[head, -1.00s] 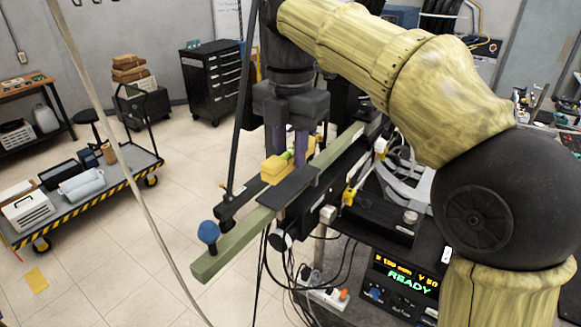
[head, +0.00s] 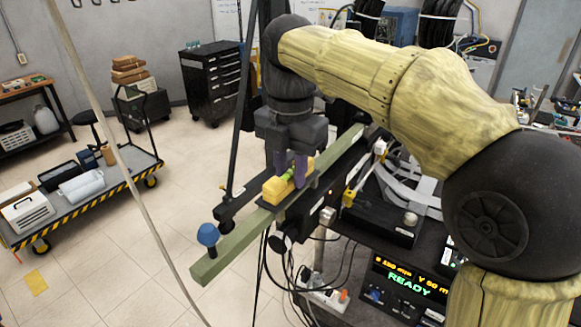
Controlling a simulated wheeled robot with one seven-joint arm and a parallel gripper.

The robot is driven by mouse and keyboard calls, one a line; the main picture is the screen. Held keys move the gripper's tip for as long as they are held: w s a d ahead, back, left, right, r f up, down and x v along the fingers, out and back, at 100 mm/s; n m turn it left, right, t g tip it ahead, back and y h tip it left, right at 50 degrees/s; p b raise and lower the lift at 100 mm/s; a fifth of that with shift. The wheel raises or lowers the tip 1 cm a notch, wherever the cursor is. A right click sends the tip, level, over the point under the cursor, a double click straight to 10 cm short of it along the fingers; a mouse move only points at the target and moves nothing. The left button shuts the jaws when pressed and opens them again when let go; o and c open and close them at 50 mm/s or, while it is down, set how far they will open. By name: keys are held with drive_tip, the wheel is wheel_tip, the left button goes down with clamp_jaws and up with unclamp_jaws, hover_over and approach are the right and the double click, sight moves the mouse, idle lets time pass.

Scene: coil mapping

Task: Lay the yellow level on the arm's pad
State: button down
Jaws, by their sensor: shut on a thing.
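The yellow level (head: 277,190) is a small yellow block with a green vial on top. My gripper (head: 293,172) is shut on it, with purple fingers pointing down on its sides. The level lies along the length of the green arm (head: 236,248), over the dark pad (head: 268,206), most of which it and the fingers hide. The level appears to be at the pad's surface, but I cannot tell whether it touches. The green arm has a blue ball knob (head: 207,235) near its front end.
A black workbench (head: 390,265) with a lit READY display (head: 411,282) stands to the right. A pale cable (head: 130,180) hangs at the left. A cart (head: 85,205) with striped edges stands on the floor at left. Loose black cables hang below the green arm.

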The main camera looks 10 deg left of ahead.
sight(290, 176)
drive_tip(key=c, duration=1.2)
unclamp_jaws()
drive_tip(key=shift+o, duration=0.2)
drive_tip(key=shift+r, duration=0.1)
wheel_tip(290, 176, up, 12)
drive_tip(key=p, duration=0.1)
drive_tip(key=shift+p, duration=0.4)
